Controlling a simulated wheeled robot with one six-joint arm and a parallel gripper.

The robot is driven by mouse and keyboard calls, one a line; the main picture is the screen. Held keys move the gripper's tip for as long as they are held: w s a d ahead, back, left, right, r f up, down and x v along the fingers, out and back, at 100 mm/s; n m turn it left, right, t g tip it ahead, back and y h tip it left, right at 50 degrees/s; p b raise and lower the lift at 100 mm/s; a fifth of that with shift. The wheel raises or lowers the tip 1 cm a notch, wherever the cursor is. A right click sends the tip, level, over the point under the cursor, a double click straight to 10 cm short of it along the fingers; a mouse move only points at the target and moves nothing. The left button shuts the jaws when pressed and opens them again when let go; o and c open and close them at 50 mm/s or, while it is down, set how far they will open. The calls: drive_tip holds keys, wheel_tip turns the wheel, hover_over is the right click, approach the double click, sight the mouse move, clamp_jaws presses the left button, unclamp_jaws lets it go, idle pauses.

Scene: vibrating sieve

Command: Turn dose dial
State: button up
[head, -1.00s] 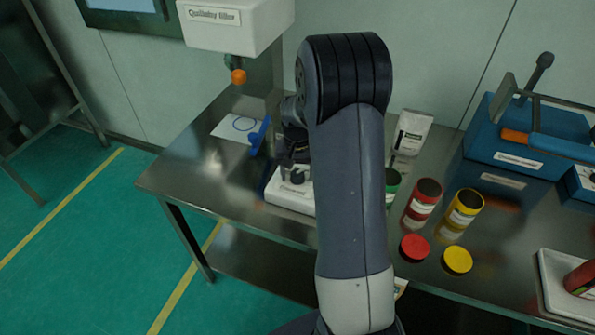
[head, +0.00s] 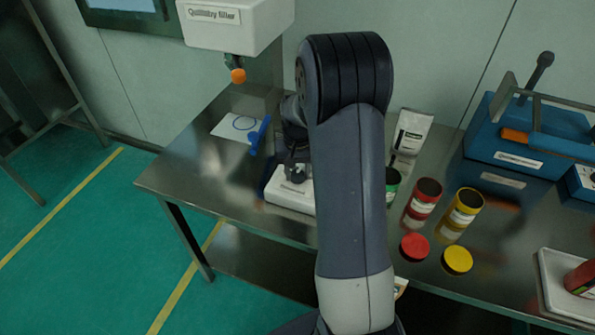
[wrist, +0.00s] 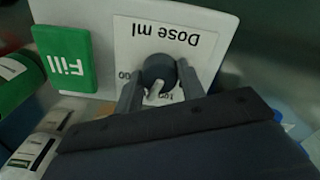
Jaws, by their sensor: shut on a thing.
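The dose dial (wrist: 158,70) is a dark round knob with a white pointer mark, on a white plate labelled "Dose ml", upside down in the wrist view. My gripper (wrist: 161,86) is shut on the dial, one finger on each side of it. The fingers and the dark gripper body hide part of the scale. A green "Fill" button (wrist: 63,58) is left of the plate. In the head view, the white dosing unit (head: 284,196) stands on the steel table, and my gripper (head: 297,172) reaches its front, partly behind my arm.
The steel table (head: 185,170) holds a red jar (head: 421,205), a yellow jar (head: 465,212), a red lid (head: 414,246), a yellow lid (head: 457,260), a white bag (head: 411,133) and a blue sieve machine (head: 482,150). A white filler head (head: 245,25) hangs above the table's back left.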

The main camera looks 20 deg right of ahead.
sight(298, 172)
drive_tip(key=n, duration=0.3)
drive_tip(key=shift+n+b, duration=0.35)
drive_tip(key=shift+n, duration=0.05)
drive_tip(key=n, duration=0.4)
drive_tip(key=shift+n+b, duration=0.3)
drive_tip(key=shift+b, duration=0.05)
drive_tip(key=n, duration=0.4)
drive_tip(key=shift+n, duration=0.3)
drive_tip(key=shift+n+b, duration=0.35)
drive_tip(key=shift+n, duration=1.75)
drive_tip(key=o, duration=1)
drive_tip(key=shift+r, duration=0.15)
wheel_tip(298, 172, up, 11)
drive_tip(key=shift+f, duration=0.2)
